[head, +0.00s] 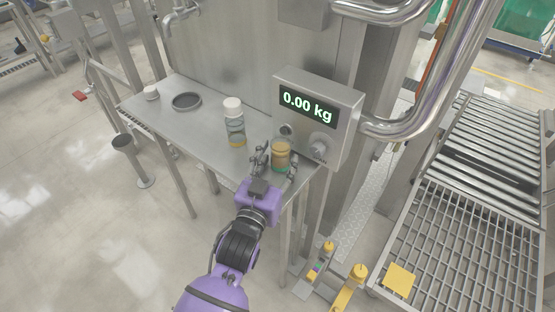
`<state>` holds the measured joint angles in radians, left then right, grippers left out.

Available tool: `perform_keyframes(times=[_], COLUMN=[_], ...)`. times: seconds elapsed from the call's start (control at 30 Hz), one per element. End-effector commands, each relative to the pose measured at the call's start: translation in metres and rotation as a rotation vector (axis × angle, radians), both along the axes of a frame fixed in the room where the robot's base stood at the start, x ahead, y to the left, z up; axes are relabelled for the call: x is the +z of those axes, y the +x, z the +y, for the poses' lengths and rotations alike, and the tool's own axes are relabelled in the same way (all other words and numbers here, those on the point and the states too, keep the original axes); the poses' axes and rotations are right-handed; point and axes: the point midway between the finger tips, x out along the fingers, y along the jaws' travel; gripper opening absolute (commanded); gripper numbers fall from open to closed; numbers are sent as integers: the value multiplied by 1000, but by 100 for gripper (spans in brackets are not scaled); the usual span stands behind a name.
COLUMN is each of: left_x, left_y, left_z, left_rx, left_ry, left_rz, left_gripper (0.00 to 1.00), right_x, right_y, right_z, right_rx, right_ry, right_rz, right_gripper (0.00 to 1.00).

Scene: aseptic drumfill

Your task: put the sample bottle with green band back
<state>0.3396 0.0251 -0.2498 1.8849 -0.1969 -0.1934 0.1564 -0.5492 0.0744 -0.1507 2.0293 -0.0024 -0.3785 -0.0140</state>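A bottle with tan contents and a green band low on it (281,153) is at the right end of the steel shelf, in front of the scale display. My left gripper (276,165) reaches up to it, with one finger on each side of the bottle. I cannot tell whether the fingers press on it or whether it rests on the shelf. A second, clear bottle with a white cap and an amber band (234,124) stands upright on the shelf to the left. My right gripper is not in view.
The steel shelf (194,128) also holds a dark ring (186,101) and a small white cap (151,93). The scale display (309,105) reads 0.00 kg. Steel pipes and a roller conveyor (492,140) are at the right.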

Motion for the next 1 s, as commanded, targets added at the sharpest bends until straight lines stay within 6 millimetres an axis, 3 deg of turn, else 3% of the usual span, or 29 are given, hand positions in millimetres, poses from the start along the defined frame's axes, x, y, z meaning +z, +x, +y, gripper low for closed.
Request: perform_keyframes(times=[0.4, 0.57, 0.8, 1.0], left_x=[4, 2, 1, 1], left_y=[-2, -27, -78, -106], left_z=[1, 9, 25, 34], left_rx=[0, 0, 0, 0], left_ry=[0, 1, 1, 1], left_rz=[-1, 3, 4, 3], left_gripper=[58, 58, 58, 58], right_x=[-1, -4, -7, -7], right_y=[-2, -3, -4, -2], right_z=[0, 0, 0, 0], right_rx=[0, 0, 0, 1], right_ry=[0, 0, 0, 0], right_rz=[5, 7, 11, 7], right_gripper=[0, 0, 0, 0])
